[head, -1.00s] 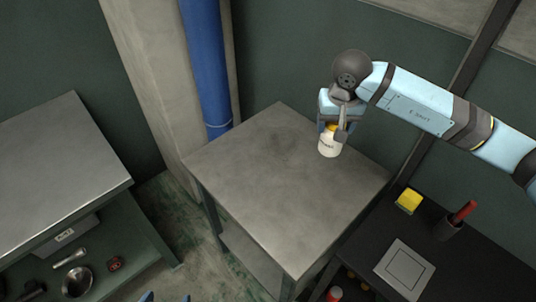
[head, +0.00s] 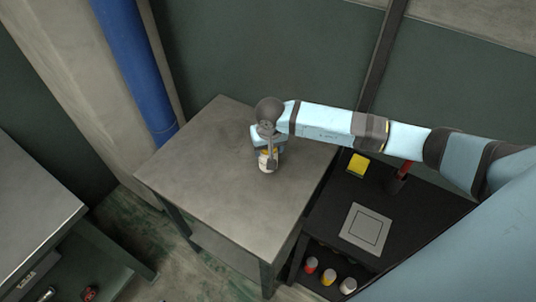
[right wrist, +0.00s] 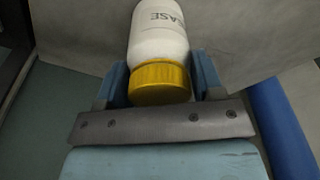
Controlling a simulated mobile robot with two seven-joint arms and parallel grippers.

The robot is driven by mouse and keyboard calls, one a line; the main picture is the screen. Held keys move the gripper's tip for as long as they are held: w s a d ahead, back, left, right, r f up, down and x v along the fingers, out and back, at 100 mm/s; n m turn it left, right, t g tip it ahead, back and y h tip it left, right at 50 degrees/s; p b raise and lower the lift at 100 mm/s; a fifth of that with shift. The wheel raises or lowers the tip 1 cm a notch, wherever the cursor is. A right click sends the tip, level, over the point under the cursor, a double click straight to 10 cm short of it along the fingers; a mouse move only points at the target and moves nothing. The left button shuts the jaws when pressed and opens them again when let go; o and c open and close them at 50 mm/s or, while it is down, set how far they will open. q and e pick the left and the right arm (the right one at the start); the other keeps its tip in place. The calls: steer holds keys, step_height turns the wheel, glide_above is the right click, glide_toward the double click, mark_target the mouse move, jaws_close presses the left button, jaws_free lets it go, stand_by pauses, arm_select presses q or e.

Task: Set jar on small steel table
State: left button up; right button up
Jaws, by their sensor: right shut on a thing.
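The jar (head: 267,163) is white with a yellow lid and is held over the middle of the small steel table (head: 205,180). In the right wrist view the jar (right wrist: 158,38) shows part of a label, and its yellow lid (right wrist: 160,83) lies between the fingers. My right gripper (head: 268,150) is shut on the jar near its lid. I cannot tell whether the jar's base touches the tabletop. My left gripper is not in view.
A black bench (head: 330,205) stands right of the table, with a yellow block (head: 358,164), a grey square plate (head: 366,228) and a red-handled tool (head: 402,172). Several jars (head: 329,277) sit on its lower shelf. A steel bench (head: 35,205) is at left. The tabletop around the jar is clear.

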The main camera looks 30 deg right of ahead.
mark_target(268, 156)
step_height(268, 156, down, 4)
steer(key=shift+f+p, duration=0.1)
steer(key=shift+p, duration=0.25)
steer(key=shift+f, duration=0.1)
steer(key=shift+f, duration=0.1)
steer(key=o, duration=1.1)
steer(key=shift+r, duration=0.35)
steer(key=r+b, duration=0.1)
steer(key=r, duration=0.2)
steer(key=s+r, duration=0.1)
steer(key=r, duration=0.3)
steer(key=r+b, duration=0.1)
steer(key=r, duration=0.3)
steer(key=shift+s+a+r+b, duration=0.25)
steer(key=shift+s+b, duration=0.05)
steer(key=shift+s, duration=0.1)
